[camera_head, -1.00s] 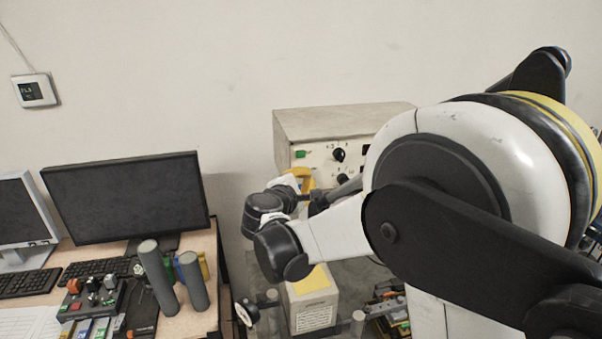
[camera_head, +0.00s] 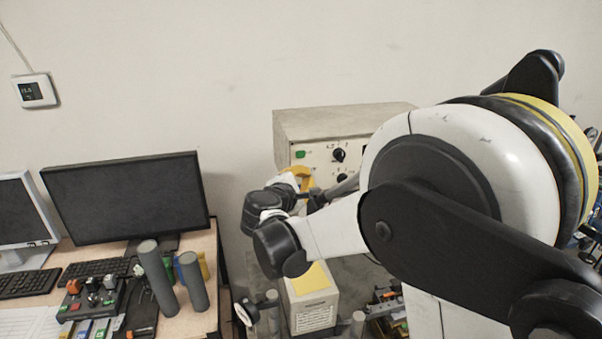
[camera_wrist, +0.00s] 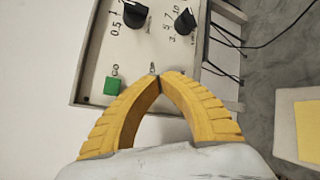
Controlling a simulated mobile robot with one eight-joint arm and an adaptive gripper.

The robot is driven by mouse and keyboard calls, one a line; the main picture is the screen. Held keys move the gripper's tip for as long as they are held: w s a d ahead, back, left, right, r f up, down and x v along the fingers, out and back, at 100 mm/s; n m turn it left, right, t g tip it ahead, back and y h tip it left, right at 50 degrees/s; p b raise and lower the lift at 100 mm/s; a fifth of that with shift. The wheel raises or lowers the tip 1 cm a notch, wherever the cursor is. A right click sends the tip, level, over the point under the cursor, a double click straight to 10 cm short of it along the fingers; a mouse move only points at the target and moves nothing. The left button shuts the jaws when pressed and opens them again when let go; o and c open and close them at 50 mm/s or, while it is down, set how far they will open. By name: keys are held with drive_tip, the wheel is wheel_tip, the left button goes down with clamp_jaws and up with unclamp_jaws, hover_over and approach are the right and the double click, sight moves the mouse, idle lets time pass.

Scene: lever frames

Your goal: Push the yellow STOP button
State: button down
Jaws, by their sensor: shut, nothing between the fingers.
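The control box (camera_head: 345,122) stands against the wall with its panel facing me. In the wrist view its panel (camera_wrist: 93,60) has a green button (camera_wrist: 112,86) at the lower left and two black knobs above. My gripper (camera_wrist: 158,78) has yellow fingers that meet at the tips, shut and empty. The tips are in front of the panel's lower part, right of the green button, over a small, partly covered label. Contact cannot be told.
Black cables (camera_wrist: 245,45) run beside the box. A carton with a yellow top (camera_head: 312,281) stands below my gripper. A desk with a monitor (camera_head: 130,198) and two grey cylinders (camera_head: 193,280) is at the left.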

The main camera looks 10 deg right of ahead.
drive_tip(key=shift+s, duration=0.75)
drive_tip(key=shift+s, duration=0.1)
drive_tip(key=shift+s, duration=2.45)
